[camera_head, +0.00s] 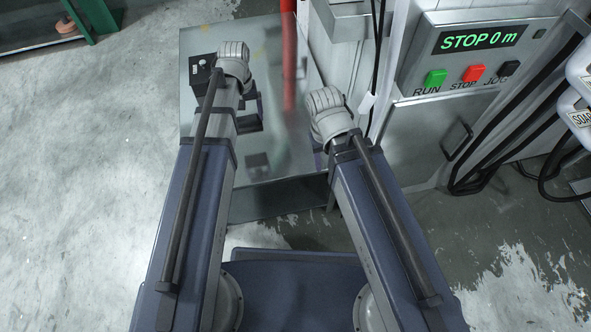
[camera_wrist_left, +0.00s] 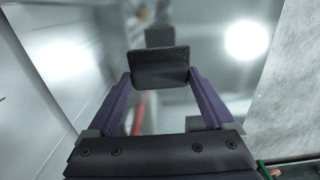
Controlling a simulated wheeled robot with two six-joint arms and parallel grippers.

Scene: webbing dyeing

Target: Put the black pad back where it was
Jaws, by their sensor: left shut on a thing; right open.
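The black pad (camera_wrist_left: 160,68) is a small dark slab. In the left wrist view it sits across the tips of my left gripper (camera_wrist_left: 160,82), whose two purple fingers are shut on its sides. A smaller dark shape (camera_wrist_left: 159,37) shows beyond it, perhaps its reflection in the shiny surface. In the head view my left forearm hides most of this gripper, and a dark patch shows beside the arm over the glossy table (camera_head: 215,45). My right gripper (camera_head: 318,160) is mostly hidden behind its arm at the table's right edge; only a bit of purple finger shows, with nothing seen in it.
A small black box with pale knobs (camera_head: 201,72) stands on the table's left side. A red upright pipe (camera_head: 289,60) is at the right back. A machine panel (camera_head: 480,50) reads STOP 0 m, right of my right arm. A dark square patch (camera_head: 258,165) shows on the table.

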